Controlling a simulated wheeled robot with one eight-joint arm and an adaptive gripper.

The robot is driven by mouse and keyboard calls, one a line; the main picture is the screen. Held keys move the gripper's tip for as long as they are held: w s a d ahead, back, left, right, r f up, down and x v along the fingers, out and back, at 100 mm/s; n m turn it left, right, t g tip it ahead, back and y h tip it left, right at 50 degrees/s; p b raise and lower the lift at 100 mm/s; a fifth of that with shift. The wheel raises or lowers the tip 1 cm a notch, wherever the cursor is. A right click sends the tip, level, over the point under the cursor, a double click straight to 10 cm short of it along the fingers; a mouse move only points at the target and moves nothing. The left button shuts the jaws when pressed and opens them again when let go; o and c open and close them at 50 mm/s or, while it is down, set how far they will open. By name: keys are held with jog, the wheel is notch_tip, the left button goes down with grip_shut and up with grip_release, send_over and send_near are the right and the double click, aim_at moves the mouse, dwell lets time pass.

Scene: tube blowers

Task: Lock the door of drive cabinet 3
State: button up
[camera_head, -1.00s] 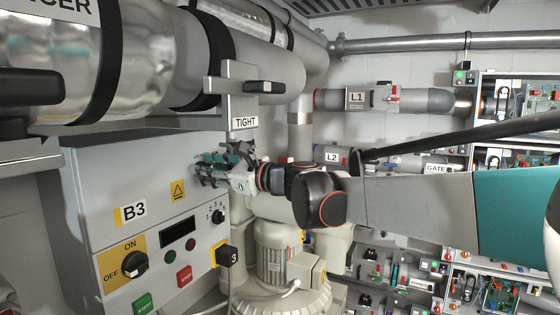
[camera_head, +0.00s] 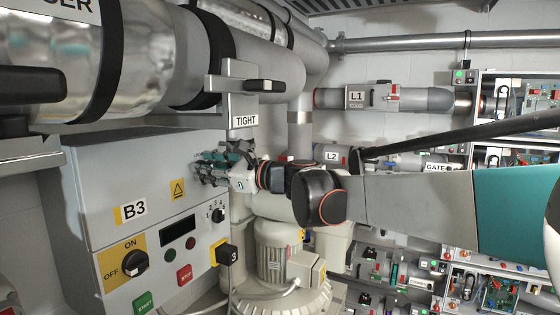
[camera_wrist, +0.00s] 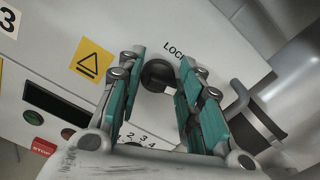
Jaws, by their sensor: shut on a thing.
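Drive cabinet 3 is the grey cabinet marked B3 (camera_head: 100,180) at the left in the head view; its front panel also shows in the wrist view (camera_wrist: 45,60). A round black lock knob (camera_wrist: 158,75) sits on that panel beside a label reading "LOC", its end hidden by a finger. My gripper (camera_head: 205,168) is at the panel's upper right corner in the head view and hides the knob there. In the wrist view, my gripper's teal-padded fingers (camera_wrist: 160,66) are on both sides of the knob, shut on it. A small pale mark shows at the knob's lower edge.
The panel carries an ON/OFF switch (camera_head: 134,263), a numbered dial (camera_head: 218,215), a display and push buttons. A pipe with a clamp handle (camera_head: 264,86) and a TIGHT label (camera_head: 244,121) hangs just above my gripper. A motor (camera_head: 278,250) stands below my arm.

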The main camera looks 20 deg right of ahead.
jog(key=shift+d+r, duration=0.1)
dwell(0.3)
jog(key=o, duration=0.9)
jog(key=shift+w+d, duration=0.15)
jog(key=shift+v, duration=3.8)
